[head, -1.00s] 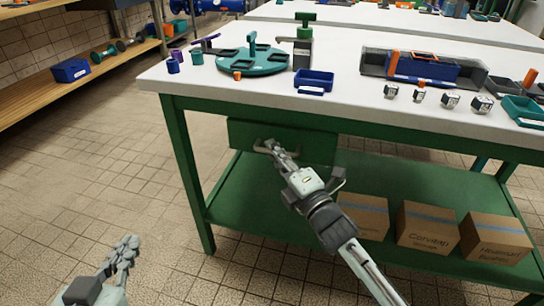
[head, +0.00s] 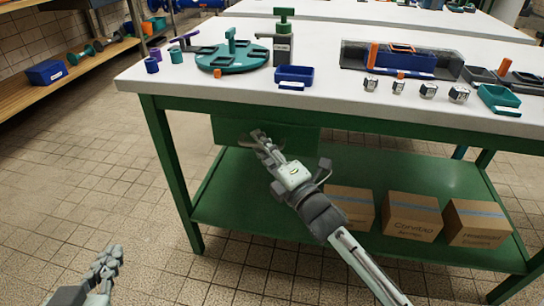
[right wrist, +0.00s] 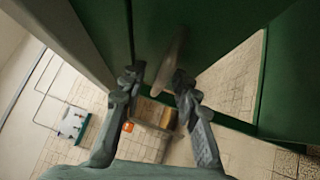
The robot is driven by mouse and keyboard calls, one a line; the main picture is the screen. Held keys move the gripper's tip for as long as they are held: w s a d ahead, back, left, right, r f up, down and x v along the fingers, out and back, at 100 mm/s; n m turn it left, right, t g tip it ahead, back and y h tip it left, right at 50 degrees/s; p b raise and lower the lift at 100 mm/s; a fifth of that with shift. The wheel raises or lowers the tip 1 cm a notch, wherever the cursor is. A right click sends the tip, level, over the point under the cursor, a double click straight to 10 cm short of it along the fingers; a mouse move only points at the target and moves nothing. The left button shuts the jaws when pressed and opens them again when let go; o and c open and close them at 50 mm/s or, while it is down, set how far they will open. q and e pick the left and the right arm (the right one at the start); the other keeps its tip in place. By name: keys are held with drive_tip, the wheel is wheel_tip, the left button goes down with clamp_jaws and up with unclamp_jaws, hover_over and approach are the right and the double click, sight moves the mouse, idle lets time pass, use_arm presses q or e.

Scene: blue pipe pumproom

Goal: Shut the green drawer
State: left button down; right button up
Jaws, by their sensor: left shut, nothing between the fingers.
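The green drawer (head: 285,137) hangs under the white table top, its front facing me. I cannot tell how far it stands out. My right gripper (head: 258,140) is at the left part of the drawer front, by its handle. In the right wrist view my right gripper (right wrist: 157,80) has its fingers apart, with the pale bar of the handle (right wrist: 174,55) showing between them. Whether a finger touches the bar is unclear. The fingers hide part of the handle in the head view. My left gripper (head: 108,262) is shut and empty, low over the floor at the left.
The table (head: 190,88) carries a teal round fixture (head: 228,62), a blue tray (head: 294,75) and several small parts. Its green lower shelf (head: 245,200) holds cardboard boxes (head: 412,215). A wooden shelf (head: 75,75) stands at the left. Tiled floor is clear between them.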

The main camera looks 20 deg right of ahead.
drive_tip(key=v, duration=1.1)
drive_tip(key=shift+s+f, duration=0.1)
drive_tip(key=shift+s, duration=0.05)
